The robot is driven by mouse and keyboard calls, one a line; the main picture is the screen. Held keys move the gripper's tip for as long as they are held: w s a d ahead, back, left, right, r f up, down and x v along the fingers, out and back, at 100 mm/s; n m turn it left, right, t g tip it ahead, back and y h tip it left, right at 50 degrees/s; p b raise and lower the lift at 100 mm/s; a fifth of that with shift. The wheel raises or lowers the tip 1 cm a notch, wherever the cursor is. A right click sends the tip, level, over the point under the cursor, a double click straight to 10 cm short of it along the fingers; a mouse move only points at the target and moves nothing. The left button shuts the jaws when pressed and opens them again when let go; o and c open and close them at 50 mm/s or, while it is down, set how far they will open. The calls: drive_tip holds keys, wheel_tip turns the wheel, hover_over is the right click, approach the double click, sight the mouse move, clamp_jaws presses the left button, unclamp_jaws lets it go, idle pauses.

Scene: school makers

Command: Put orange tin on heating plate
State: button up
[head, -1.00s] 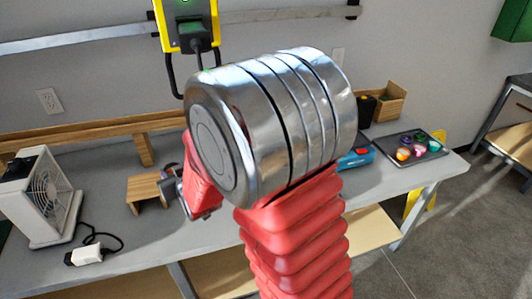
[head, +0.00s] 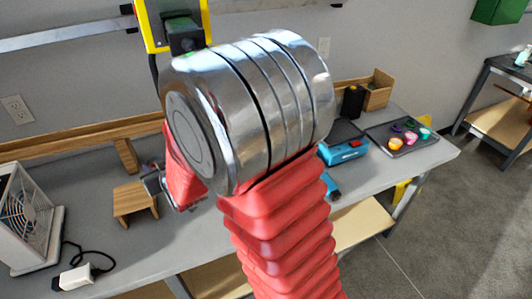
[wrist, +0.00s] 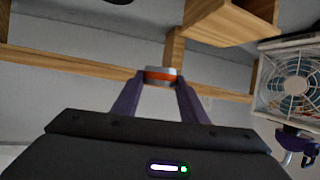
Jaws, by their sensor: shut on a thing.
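My gripper (wrist: 160,84) is shut on the orange tin (wrist: 160,76), a short round tin with an orange band and pale metal edges. The tin sits between the two dark purple fingertips in the wrist view. In the head view my arm hides most of the gripper, and the tin cannot be made out there. I cannot pick out the heating plate with certainty in either view.
A grey workbench (head: 250,232) runs along the wall. It carries a white fan (head: 28,215), a small wooden stand (head: 133,202), a blue device (head: 345,150) and a dark tray (head: 382,143) of colourful round pieces. Open floor lies at the right.

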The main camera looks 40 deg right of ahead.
drive_tip(key=shift+a, duration=0.25)
drive_tip(key=d+r, duration=0.2)
drive_tip(key=d, duration=1.8)
drive_tip(key=s+d+f, duration=0.1)
drive_tip(key=s+d, duration=0.3)
drive_tip(key=d, duration=0.4)
drive_tip(key=s+d+f+m+h, duration=0.1)
drive_tip(key=s+d, duration=0.3)
drive_tip(key=d, duration=0.5)
drive_tip(key=shift+s+d+f, duration=0.15)
drive_tip(key=shift+s+d, duration=0.1)
drive_tip(key=shift+f, duration=3.1)
drive_tip(key=shift+f, duration=0.1)
